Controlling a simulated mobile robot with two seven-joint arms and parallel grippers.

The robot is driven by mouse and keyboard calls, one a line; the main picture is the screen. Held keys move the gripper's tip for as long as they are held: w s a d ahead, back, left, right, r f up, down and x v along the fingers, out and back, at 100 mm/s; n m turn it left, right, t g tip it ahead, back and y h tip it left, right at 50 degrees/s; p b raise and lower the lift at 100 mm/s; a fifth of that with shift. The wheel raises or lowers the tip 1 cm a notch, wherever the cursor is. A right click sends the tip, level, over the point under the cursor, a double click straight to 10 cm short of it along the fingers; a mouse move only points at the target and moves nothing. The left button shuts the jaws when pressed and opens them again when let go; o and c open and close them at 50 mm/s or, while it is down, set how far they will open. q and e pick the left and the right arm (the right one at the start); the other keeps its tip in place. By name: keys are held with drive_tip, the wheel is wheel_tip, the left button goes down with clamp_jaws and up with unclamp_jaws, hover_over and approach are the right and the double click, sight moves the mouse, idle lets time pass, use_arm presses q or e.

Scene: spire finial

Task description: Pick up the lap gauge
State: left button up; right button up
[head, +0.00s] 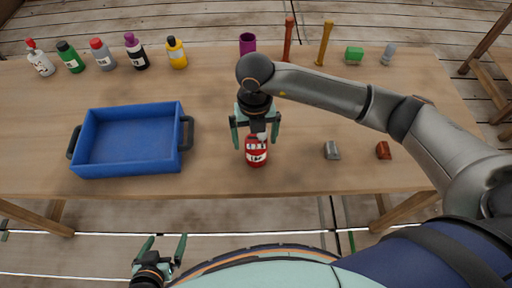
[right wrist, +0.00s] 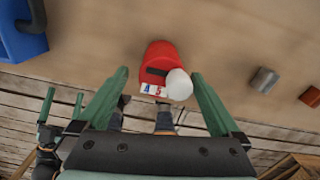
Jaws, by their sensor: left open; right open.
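No object in view is plainly marked as the lap gauge, so I cannot tell for sure which it is. A small grey block (head: 332,150) and a small copper-brown block (head: 383,150) lie on the table to the right. They show in the right wrist view as the grey block (right wrist: 264,79) and the brown block (right wrist: 311,97). My right gripper (head: 255,136) is open, pointing down above a red bottle (head: 257,157) with a white cap and label. In the right wrist view the bottle (right wrist: 158,57) appears between the fingers. My left gripper (head: 167,241) is open and empty, off the table's front edge.
A blue tray (head: 128,172) with dark handles stands at left, empty. Several bottles line the back left.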

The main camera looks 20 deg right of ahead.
wheel_tip(320, 180, down, 5)
drive_tip(key=shift+s+d+r+p, duration=0.1)
drive_tip(key=shift+s+p, duration=0.05)
drive_tip(key=shift+p, duration=0.15)
drive_tip(key=c, duration=1.5)
